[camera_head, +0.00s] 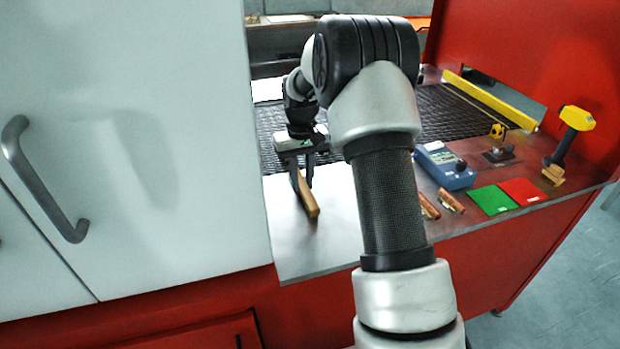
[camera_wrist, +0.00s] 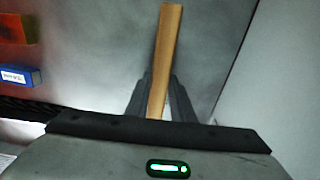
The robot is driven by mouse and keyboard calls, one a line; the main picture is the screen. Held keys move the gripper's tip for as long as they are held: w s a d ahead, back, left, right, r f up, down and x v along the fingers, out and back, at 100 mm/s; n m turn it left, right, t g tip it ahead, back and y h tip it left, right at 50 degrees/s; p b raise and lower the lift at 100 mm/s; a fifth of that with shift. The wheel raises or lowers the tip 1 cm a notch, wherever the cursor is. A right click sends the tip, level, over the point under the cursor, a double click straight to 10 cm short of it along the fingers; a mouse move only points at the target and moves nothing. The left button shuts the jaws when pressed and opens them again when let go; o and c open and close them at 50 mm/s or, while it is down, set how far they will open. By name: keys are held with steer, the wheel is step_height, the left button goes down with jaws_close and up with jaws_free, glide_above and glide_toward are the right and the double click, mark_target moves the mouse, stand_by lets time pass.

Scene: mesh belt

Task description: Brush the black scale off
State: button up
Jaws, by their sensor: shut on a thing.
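My gripper (camera_head: 302,174) points down over the left part of the grey metal worktop. It is shut on a tool with a wooden handle (camera_head: 308,199); in the wrist view the handle (camera_wrist: 168,45) runs between both fingers (camera_wrist: 158,92). I cannot see bristles, so I cannot tell that it is the brush. The handle slants down in the head view; whether it touches the worktop is unclear. The dark mesh belt (camera_head: 450,117) lies behind, partly covered by my arm. I cannot make out any black scale on it.
On the worktop to the right are copper-coloured pieces (camera_head: 450,201), a blue meter (camera_head: 444,166), a green pad (camera_head: 491,199), a red pad (camera_head: 523,191), a small clamp-like fixture (camera_head: 498,147) and a yellow-headed tool (camera_head: 573,127). A white cabinet (camera_head: 150,130) stands close on the left.

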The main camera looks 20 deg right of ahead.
steer(key=shift+a, duration=2.6)
steer(key=shift+w+p, duration=0.4)
steer(key=shift+p, duration=0.05)
steer(key=shift+w, duration=0.15)
steer(key=shift+d+r, duration=0.1)
steer(key=shift+d, duration=1.85)
steer(key=shift+d+p, duration=0.4)
steer(key=shift+d, duration=1.8)
steer(key=shift+d+p, duration=0.3)
steer(key=shift+d, duration=1.7)
steer(key=shift+a+r+p, duration=0.1)
steer(key=shift+r+p, duration=1.85)
steer(key=shift+r, duration=1)
